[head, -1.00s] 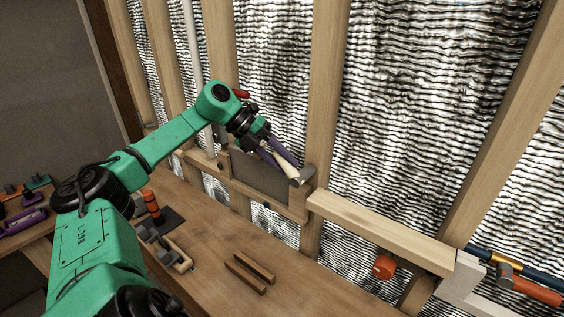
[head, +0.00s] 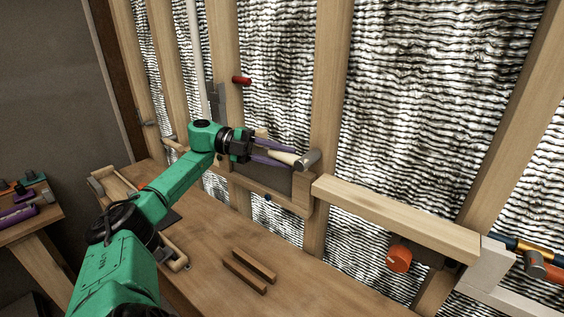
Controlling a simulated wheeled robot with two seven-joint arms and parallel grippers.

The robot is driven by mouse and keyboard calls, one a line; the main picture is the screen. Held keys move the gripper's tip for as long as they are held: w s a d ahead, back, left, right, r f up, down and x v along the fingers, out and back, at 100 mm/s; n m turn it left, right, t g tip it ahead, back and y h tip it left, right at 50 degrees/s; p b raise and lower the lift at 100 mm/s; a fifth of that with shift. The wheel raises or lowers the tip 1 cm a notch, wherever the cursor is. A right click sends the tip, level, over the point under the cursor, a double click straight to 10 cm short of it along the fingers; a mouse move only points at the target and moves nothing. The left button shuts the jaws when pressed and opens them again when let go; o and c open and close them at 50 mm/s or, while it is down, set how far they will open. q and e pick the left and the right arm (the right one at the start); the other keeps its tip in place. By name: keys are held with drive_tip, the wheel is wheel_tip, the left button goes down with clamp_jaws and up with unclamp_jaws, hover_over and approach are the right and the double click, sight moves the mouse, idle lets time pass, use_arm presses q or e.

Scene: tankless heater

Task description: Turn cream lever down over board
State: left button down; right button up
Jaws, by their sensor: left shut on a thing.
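The cream lever (head: 286,157) reaches left from a grey cylindrical pivot (head: 308,160) on the wall stud, close to level. It lies in front of the dark grey board (head: 277,182), near its upper edge. My left gripper (head: 274,154), with purple fingers, is shut on the cream lever, and its fingers hide part of it. My green left arm comes in from the lower left. My right gripper is not in view.
A wooden ledge (head: 395,215) runs right of the stud, with an orange knob (head: 399,259) below it. A red handle (head: 241,80) sticks out above. Two wooden strips (head: 248,271) lie on the bench (head: 215,285).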

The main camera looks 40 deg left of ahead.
use_arm(q)
drive_tip(key=shift+f, duration=0.15)
idle(0.4)
drive_tip(key=c, duration=0.6)
unclamp_jaws()
